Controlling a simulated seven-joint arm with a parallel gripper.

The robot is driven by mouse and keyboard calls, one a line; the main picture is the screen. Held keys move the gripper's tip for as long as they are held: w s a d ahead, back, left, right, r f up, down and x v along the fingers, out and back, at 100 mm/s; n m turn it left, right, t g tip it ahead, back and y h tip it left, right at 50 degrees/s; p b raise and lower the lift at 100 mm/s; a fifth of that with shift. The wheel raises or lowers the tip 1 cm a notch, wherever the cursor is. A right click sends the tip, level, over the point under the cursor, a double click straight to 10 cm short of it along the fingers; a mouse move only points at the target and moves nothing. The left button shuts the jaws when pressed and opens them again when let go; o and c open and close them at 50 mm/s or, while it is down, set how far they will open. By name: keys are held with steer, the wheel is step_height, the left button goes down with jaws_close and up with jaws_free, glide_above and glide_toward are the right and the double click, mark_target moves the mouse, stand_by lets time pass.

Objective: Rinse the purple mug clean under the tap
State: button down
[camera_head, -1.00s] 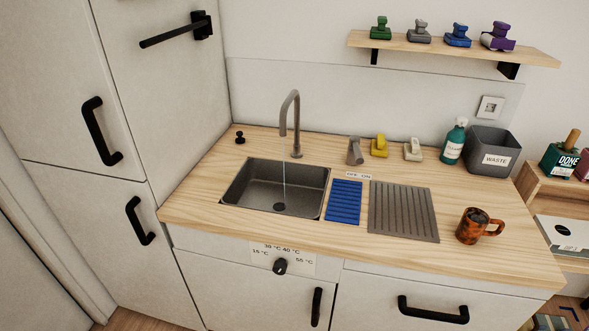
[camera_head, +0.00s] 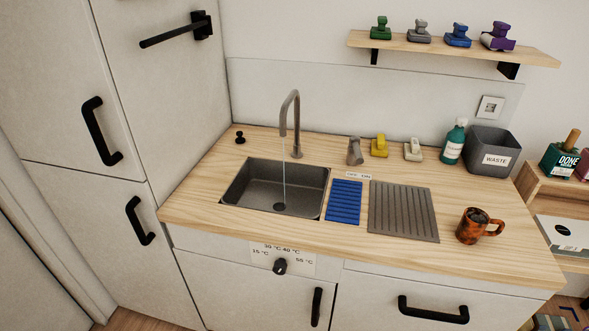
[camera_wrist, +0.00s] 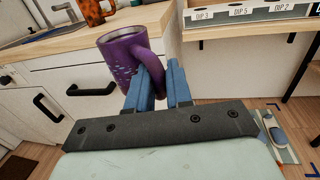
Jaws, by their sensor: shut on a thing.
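The purple mug (camera_wrist: 122,60) shows only in the wrist view, with pale specks on its side. My gripper (camera_wrist: 158,72) has its two blue fingers closed on the mug's handle, and the mug is held off the floor in front of the counter's drawers. The head view does not show my gripper or this mug. In the head view, the grey tap (camera_head: 291,115) stands behind the sink (camera_head: 243,184), and a thin stream of water falls from it into the basin. A grey lever (camera_head: 355,152) stands right of the tap, behind a small label.
A brown mottled mug (camera_head: 474,226) stands at the counter's right end. A blue ribbed mat (camera_head: 344,202) and a grey drainer (camera_head: 403,211) lie right of the sink. A temperature dial (camera_head: 280,267) is on the front. A waste bin (camera_head: 494,148) and green bottle (camera_head: 454,143) stand at the back right.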

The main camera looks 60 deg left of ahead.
steer(key=shift+w+d, duration=0.1)
steer(key=shift+w, duration=0.15)
steer(key=shift+w+d, duration=0.15)
steer(key=shift+w, duration=0.2)
steer(key=shift+s, duration=0.3)
steer(key=shift+s+a, duration=0.25)
steer(key=shift+s, duration=0.05)
steer(key=shift+w, duration=0.2)
stand_by(0.3)
steer(key=shift+w+d, duration=0.25)
steer(key=shift+w, duration=0.15)
steer(key=shift+s, duration=0.1)
steer(key=shift+s+a, duration=0.25)
steer(key=shift+s, duration=0.25)
